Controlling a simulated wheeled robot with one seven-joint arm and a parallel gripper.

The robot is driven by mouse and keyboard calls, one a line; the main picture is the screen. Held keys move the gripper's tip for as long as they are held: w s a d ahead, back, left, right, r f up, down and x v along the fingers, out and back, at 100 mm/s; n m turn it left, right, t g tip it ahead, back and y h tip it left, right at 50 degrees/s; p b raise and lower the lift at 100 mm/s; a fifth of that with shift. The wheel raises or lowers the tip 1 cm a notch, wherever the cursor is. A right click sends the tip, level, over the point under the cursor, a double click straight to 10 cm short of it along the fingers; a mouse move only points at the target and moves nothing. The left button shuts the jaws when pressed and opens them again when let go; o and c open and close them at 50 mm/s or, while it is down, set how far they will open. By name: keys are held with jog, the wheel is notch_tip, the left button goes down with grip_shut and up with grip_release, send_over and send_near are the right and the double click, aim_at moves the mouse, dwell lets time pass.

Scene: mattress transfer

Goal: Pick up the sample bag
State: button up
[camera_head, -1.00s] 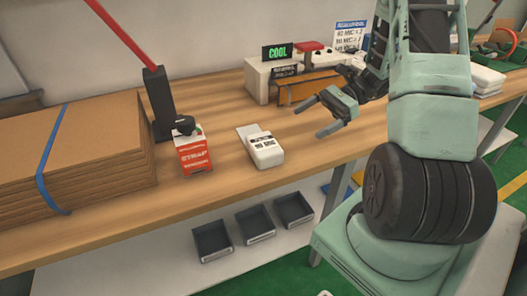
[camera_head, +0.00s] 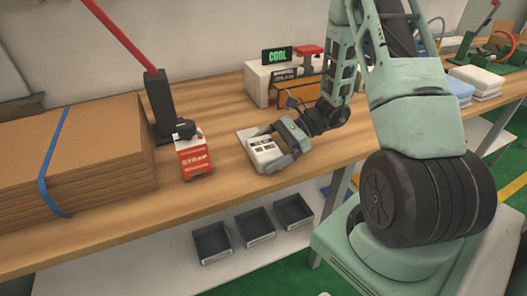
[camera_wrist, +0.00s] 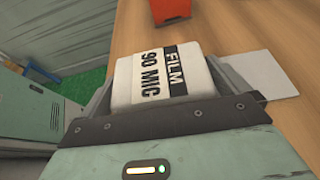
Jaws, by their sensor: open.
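The sample bag (camera_head: 263,150) is a small white packet with black print, lying on the wooden bench near its front edge. In the wrist view the bag (camera_wrist: 150,75) reads "FILM 90 MIC" and sits between the fingers. My gripper (camera_head: 277,149) is down at the bag, its fingers on either side of it. The jaws are open, and I cannot tell whether either finger touches the bag. The bag's near end is hidden behind the gripper body in the wrist view.
A white card (camera_head: 245,134) lies beside the bag. A red and white strap box (camera_head: 194,158) stands to the left, near a black post with a red lever (camera_head: 160,105). A cardboard stack (camera_head: 75,150) fills the left. A sealer with a COOL sign (camera_head: 277,55) stands behind.

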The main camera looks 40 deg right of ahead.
jog(key=shift+a+f, duration=0.1)
jog(key=shift+a, duration=0.2)
jog(key=c, duration=0.8)
jog(key=shift+o, duration=0.2)
jog(key=shift+w, duration=0.1)
